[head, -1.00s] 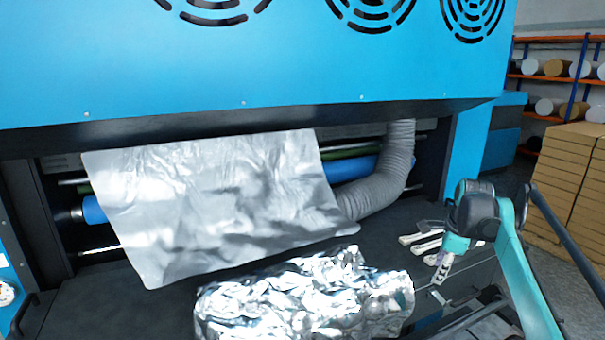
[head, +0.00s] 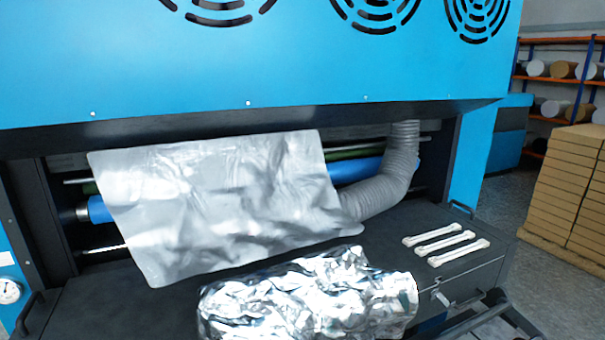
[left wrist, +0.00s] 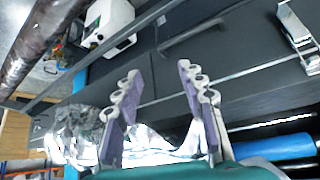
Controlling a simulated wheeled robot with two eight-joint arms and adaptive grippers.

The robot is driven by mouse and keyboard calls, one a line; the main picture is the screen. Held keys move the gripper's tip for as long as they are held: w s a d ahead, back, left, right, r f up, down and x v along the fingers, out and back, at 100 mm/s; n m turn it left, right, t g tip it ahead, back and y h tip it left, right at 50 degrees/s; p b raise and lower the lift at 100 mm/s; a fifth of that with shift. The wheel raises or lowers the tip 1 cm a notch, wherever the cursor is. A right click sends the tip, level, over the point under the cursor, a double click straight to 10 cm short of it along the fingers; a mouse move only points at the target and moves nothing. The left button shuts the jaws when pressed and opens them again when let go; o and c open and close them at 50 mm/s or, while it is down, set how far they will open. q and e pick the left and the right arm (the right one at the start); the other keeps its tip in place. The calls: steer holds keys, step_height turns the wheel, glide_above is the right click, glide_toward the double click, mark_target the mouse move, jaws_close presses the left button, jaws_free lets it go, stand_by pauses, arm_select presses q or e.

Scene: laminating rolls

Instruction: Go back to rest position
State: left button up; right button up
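In the left wrist view my left gripper (left wrist: 160,110) has its two purple-padded fingers spread apart with nothing between them. Crumpled silver foil (left wrist: 80,130) shows beyond and below its fingers. Neither gripper shows in the head view. There, a bunched foil roll (head: 310,300) lies on the dark bench at the front. A smooth silver sheet (head: 225,205) hangs over the blue roller (head: 97,209) of the machine. Several white wrench-like tools, with one in the middle (head: 450,243), lie side by side on the bench's right end.
The blue machine (head: 250,60) stands over the black bench (head: 150,305). A grey flexible hose (head: 385,185) bends down to the bench beside the sheet. Stacked boxes (head: 565,185) and a shelf rack (head: 555,40) stand at the right. The floor between bench and boxes is clear.

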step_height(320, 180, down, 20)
steer(key=b, duration=1.9)
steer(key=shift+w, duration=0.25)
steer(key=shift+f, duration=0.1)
